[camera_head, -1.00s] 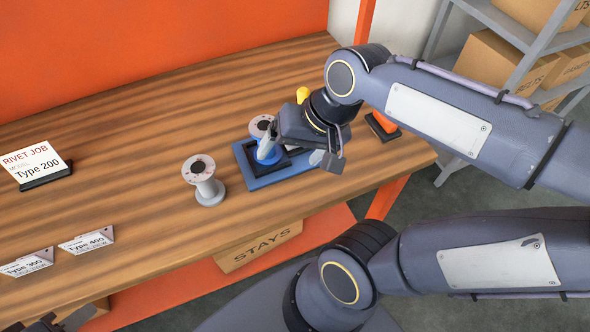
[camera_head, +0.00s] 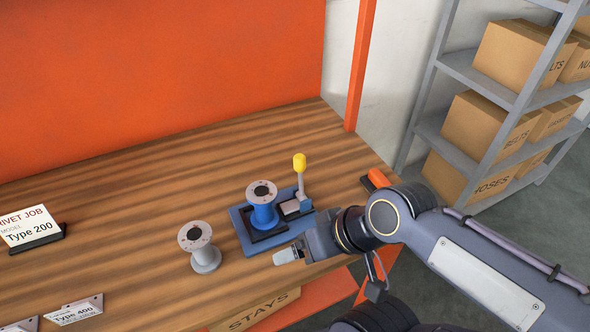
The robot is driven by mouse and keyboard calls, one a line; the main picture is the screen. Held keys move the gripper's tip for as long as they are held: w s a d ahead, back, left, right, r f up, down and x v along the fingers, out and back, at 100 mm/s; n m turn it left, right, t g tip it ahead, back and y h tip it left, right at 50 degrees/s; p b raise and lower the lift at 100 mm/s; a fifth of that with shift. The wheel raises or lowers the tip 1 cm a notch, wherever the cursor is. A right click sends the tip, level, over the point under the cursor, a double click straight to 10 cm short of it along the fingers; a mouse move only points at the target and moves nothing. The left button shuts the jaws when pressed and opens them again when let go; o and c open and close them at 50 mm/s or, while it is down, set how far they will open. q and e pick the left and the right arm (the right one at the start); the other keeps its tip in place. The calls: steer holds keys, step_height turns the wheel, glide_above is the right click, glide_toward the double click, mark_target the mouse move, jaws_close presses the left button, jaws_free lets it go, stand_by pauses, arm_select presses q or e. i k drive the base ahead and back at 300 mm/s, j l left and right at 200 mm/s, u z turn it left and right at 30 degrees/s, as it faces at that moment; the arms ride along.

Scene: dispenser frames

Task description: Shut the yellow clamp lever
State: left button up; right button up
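The yellow clamp lever (camera_head: 299,164) stands upright on its grey clamp (camera_head: 291,208), at the right side of a blue base plate (camera_head: 240,228). A spool with a blue body (camera_head: 264,215) and grey top flange stands upright on the black seat of that plate, just left of the clamp. My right gripper (camera_head: 288,256) is in front of the plate's near right corner, below the lever in the picture and apart from it. One pale finger shows clearly; the other cannot be made out, so its opening is unclear. Nothing is seen held. My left gripper is out of view.
A grey spool (camera_head: 206,260) stands left of the plate. A Type 200 card (camera_head: 33,230) and a Type 400 card (camera_head: 75,311) are at left. An orange-topped object (camera_head: 377,178) lies near the right table edge. The table (camera_head: 150,190) behind the plate is clear.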

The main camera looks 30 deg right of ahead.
mark_target(300, 160)
steer(key=z, duration=1.25)
